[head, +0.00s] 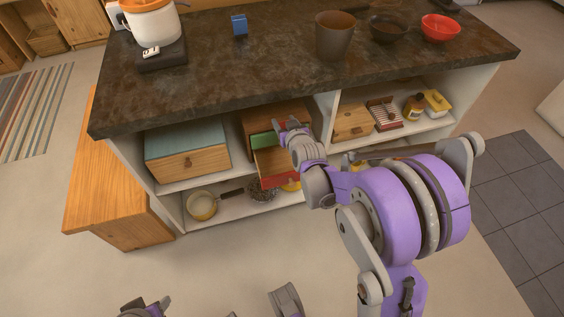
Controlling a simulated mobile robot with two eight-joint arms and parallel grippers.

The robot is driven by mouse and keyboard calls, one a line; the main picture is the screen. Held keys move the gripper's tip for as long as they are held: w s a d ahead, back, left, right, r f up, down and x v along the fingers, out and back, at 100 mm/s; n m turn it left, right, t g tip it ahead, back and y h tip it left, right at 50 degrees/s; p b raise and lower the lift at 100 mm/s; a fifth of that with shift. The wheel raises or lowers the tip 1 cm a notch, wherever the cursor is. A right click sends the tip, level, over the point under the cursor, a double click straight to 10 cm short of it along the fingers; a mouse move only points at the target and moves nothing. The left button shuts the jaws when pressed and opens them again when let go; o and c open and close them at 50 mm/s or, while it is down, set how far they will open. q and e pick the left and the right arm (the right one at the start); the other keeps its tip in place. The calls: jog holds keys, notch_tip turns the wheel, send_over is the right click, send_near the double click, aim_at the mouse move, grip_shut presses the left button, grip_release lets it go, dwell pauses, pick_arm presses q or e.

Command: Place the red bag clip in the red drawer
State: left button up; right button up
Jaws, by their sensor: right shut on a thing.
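My right gripper (283,127) is at the middle of the counter's open shelving, at the front of a small wooden drawer unit (262,116). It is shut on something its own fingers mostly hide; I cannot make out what. The unit has a green part (264,141) and, below it, a drawer with red on it (270,182) that sticks out under the gripper. The inside of the drawer is hard to see. I cannot pick out the red bag clip for sure. Grey and purple parts of my own body show at the bottom edge; whether the left gripper is among them is unclear.
A dark countertop (270,66) overhangs the shelves. It carries a pot, a blue block (239,25), a brown cup (334,36) and a red bowl (440,27). A teal-topped box (187,150) is left of the unit. A pan (202,206) sits below. The floor in front is free.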

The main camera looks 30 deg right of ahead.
notch_tip(320, 180, down, 17)
jog(key=b, duration=0.5)
jog(key=shift+f, duration=0.1)
jog(key=shift+f, duration=0.1)
jog(key=o, duration=1.3)
